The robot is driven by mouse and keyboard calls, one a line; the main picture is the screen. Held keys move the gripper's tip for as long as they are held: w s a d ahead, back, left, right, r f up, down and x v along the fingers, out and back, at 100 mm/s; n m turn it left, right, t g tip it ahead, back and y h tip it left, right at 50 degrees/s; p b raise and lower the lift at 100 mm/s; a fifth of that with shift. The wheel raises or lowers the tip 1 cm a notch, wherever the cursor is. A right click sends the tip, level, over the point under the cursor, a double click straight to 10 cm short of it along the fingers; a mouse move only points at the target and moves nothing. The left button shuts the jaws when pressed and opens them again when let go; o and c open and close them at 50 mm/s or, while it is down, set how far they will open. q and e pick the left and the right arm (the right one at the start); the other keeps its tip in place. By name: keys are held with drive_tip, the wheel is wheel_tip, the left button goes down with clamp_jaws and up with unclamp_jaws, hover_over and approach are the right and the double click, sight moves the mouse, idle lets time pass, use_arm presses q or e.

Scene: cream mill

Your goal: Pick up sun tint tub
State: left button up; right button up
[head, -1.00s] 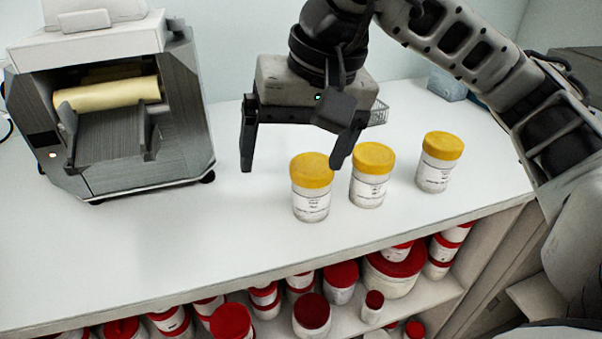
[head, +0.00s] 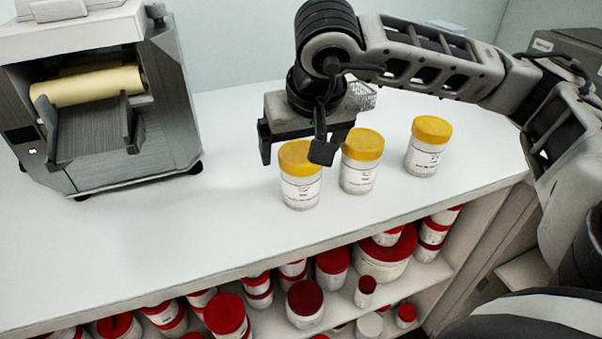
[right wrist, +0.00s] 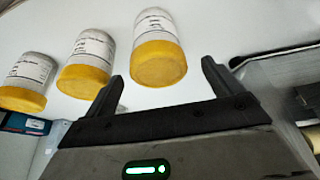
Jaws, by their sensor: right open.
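Three white tubs with yellow lids stand upright in a row on the white counter (head: 120,240): a left tub (head: 301,190), a middle tub (head: 358,178) and a right tub (head: 424,160). Their labels are too small to read, so I cannot tell which is sun tint. My left gripper is out of view.
A grey machine with a cream roller (head: 90,86) stands at the counter's left. Shelves below the front edge hold several red-lidded containers (head: 332,266). The counter between machine and tubs is clear.

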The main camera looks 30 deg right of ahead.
sight(301, 153)
drive_tip(key=x, duration=0.4)
drive_tip(key=shift+d+f, duration=0.15)
drive_tip(key=shift+f, duration=0.05)
drive_tip(key=c, duration=1.2)
drive_tip(key=shift+r, duration=0.1)
drive_tip(key=shift+r, duration=0.2)
wheel_tip(301, 153, up, 2)
drive_tip(key=shift+r, duration=0.1)
drive_tip(key=s+a+r+b, duration=0.1)
drive_tip(key=s+a+r, duration=0.1)
drive_tip(key=s+r, duration=0.8)
drive_tip(key=s, duration=0.4)
drive_tip(key=shift+b, duration=0.3)
